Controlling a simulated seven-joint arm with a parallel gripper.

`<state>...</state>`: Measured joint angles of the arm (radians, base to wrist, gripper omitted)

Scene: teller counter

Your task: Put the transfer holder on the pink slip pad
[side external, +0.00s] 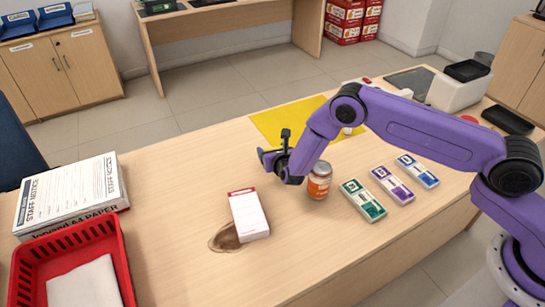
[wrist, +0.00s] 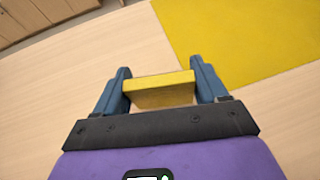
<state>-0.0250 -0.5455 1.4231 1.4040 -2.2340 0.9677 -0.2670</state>
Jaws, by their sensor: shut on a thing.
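My gripper (side external: 268,159) is above the counter, left of an orange-labelled jar. In the wrist view its two blue fingers (wrist: 159,76) are shut on a yellow block (wrist: 160,94), held crosswise between them. The block is hidden in the side view, and no label on it can be read, so I cannot tell for certain that it is the transfer holder. A pad with a white top and pink-red edges (side external: 249,216), seemingly the pink slip pad, lies on the counter in front of and left of my gripper. Its top looks bare.
The jar (side external: 319,181) stands close to my gripper. Green (side external: 363,200), purple (side external: 393,185) and blue (side external: 417,170) holders lie to the right. A yellow mat (side external: 283,122) lies behind. A red basket (side external: 70,250) and paper ream (side external: 72,195) stand left.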

